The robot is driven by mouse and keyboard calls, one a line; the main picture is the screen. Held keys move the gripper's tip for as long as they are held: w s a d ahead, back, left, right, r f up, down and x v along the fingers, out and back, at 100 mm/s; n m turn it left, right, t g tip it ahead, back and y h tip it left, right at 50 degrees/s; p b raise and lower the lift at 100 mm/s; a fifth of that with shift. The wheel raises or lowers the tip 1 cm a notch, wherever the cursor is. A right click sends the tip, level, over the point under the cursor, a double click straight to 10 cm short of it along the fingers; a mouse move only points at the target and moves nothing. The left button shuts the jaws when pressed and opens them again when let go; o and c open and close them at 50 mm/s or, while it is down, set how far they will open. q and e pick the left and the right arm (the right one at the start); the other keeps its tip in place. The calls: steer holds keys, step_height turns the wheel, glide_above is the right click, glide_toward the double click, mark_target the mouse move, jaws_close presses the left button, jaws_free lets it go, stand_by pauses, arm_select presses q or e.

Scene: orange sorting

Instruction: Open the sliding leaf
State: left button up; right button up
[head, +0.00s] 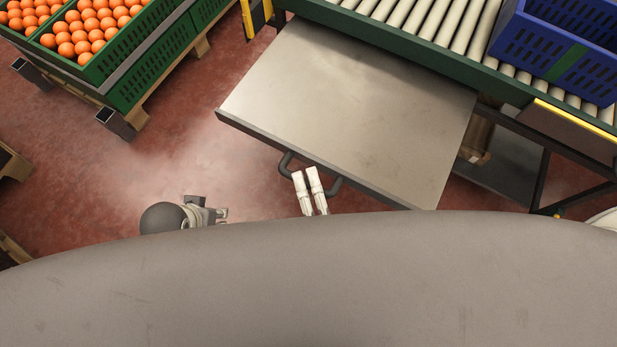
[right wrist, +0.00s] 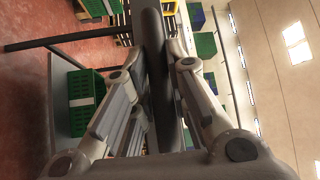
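The sliding leaf (head: 345,110) is a flat grey metal panel, pulled partly out from under the roller conveyor in the head view. A dark bar handle (head: 286,163) is fixed along its front edge. My right gripper (head: 309,172) is at the middle of this handle. In the right wrist view the dark handle bar (right wrist: 153,50) runs between its two fingers, which close on it from both sides. My left gripper (head: 222,215) is to the left, over the floor and apart from the leaf. Its fingers are mostly hidden and look empty.
A green-framed roller conveyor (head: 430,30) is behind the leaf, with a blue crate (head: 565,60) on it. Green crates (head: 150,70) of oranges stand on a pallet at upper left. Red floor (head: 170,150) between pallet and leaf is clear. My own grey body fills the bottom.

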steer(key=o, duration=0.4)
steer(key=shift+o, duration=0.2)
steer(key=shift+s, duration=0.1)
steer(key=v, duration=1.2)
